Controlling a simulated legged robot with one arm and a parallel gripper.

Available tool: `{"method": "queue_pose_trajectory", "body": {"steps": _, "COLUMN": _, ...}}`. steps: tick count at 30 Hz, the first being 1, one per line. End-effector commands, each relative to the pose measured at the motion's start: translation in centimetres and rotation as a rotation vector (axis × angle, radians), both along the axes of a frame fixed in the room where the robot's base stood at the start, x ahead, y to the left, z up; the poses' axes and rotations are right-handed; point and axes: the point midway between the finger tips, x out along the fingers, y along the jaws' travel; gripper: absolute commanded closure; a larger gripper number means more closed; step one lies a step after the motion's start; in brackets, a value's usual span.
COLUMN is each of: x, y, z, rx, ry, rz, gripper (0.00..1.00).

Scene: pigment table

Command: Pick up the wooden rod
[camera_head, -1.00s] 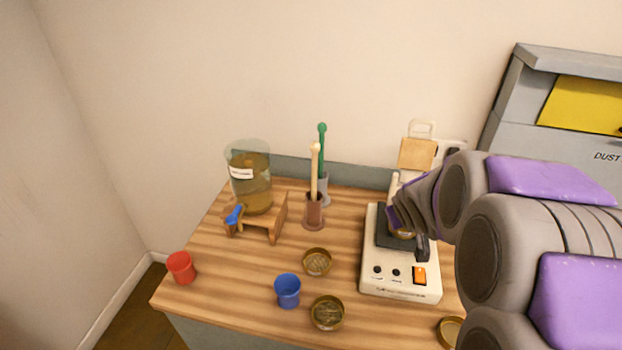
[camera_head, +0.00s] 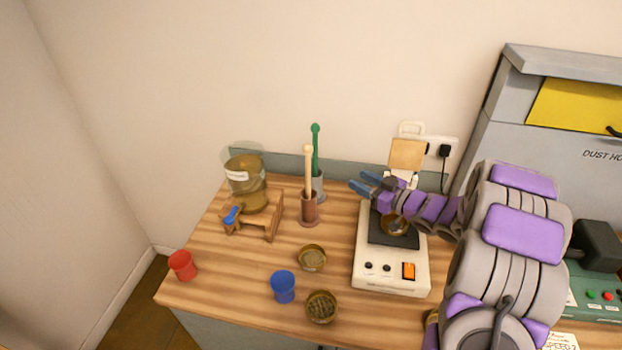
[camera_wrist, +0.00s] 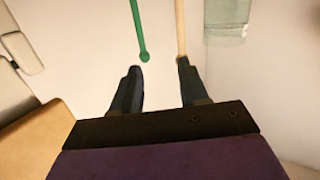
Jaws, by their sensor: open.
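The wooden rod (camera_head: 308,172) is pale and stands upright in a brown cup-like holder (camera_head: 309,209) on the table. In the wrist view the wooden rod (camera_wrist: 180,28) runs down from the top edge to near the tip of the right finger. A green rod (camera_head: 315,150) stands just behind it in a grey holder (camera_head: 318,186); the green rod also shows in the wrist view (camera_wrist: 138,30), near the left fingertip. My gripper (camera_head: 360,184) is open and empty, right of both rods, pointing left. Its fingers (camera_wrist: 158,68) show in the wrist view.
A glass jar (camera_head: 246,180) on a wooden stand (camera_head: 268,220) is left of the rods. A white hot plate (camera_head: 390,277) with a brass bowl (camera_head: 394,226) lies below my arm. Blue (camera_head: 283,286) and red (camera_head: 182,265) cups and two brass dishes (camera_head: 312,257) stand in front.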

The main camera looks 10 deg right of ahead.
Motion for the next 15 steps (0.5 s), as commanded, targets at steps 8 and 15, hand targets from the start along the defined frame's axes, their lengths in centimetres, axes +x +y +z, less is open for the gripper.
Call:
{"method": "queue_pose_trajectory", "body": {"steps": 8, "x": -1.3, "y": 1.5, "z": 0.3, "rx": 0.098, "ry": -0.04, "rz": 0.087, "gripper": 0.56}}
{"method": "queue_pose_trajectory", "body": {"steps": 15, "x": 1.3, "y": 3.3, "z": 0.2, "rx": 0.101, "ry": -0.041, "rz": 0.09, "gripper": 0.56}}
